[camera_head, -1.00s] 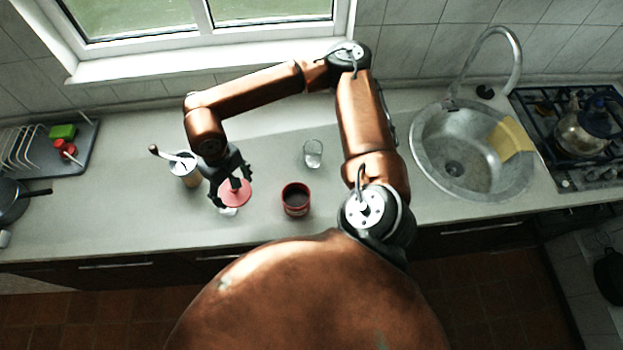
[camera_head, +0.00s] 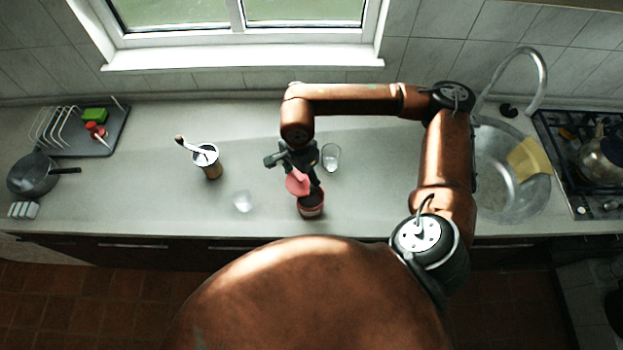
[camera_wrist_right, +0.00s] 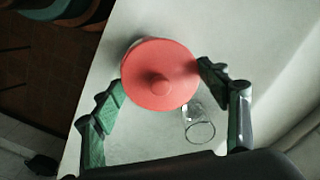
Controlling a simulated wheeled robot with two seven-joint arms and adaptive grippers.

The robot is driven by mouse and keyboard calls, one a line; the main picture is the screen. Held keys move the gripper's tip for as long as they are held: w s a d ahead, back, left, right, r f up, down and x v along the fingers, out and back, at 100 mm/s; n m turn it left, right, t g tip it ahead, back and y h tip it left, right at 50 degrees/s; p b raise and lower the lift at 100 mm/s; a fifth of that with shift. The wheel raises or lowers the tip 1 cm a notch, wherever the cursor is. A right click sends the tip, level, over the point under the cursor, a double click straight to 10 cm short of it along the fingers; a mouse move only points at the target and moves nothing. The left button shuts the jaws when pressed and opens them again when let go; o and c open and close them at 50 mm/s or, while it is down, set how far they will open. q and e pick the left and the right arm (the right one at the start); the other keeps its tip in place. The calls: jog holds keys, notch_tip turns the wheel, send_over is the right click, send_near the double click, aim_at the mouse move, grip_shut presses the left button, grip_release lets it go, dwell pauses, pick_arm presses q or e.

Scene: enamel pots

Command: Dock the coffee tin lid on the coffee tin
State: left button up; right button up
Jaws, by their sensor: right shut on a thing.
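The coffee tin (camera_head: 311,209) is red with a dark opening and stands near the counter's front. The lid is at the tin's upper left and overlaps part of its opening in the head view. I cannot tell whether they touch. The lid mostly hides the tin in the wrist view. My left gripper is out of view.
A clear glass (camera_head: 331,158) stands just behind the tin. A dish rack (camera_head: 90,140) and a pan (camera_head: 34,176) are far left. The sink (camera_head: 512,180) is right.

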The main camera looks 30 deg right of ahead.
jog(key=m, duration=0.5)
jog(key=shift+s+d+p, duration=0.15)
jog(key=shift+s+p, duration=0.15)
jog(key=shift+p, duration=0.1)
jog(key=m, duration=0.2)
jog(key=shift+s+m, duration=0.1)
jog(key=shift+m, duration=0.3)
jog(key=shift+s+d+m+p, duration=0.15)
jog(key=shift+m+p, duration=0.3)
jog(key=shift+m, duration=0.75)
jog(key=shift+s+d+m, duration=0.1)
jog(key=shift+m, duration=1)
jog(key=m, duration=0.3)
jog(key=m+p, duration=0.1)
jog(key=m, duration=0.1)
jog(key=shift+s+d, duration=0.2)
jog(key=shift+s, duration=0.05)
jog(key=m, duration=0.4)
jog(key=shift+s+d+p, duration=0.15)
jog(key=shift+p, duration=0.25)
jog(key=m, duration=0.3)
jog(key=shift+s+d, duration=0.15)
pick_arm(q)
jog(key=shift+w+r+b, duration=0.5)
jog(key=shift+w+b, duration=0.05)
jog(key=shift+b, duration=0.9)
pick_arm(e)
jog(key=shift+f, duration=2.95)
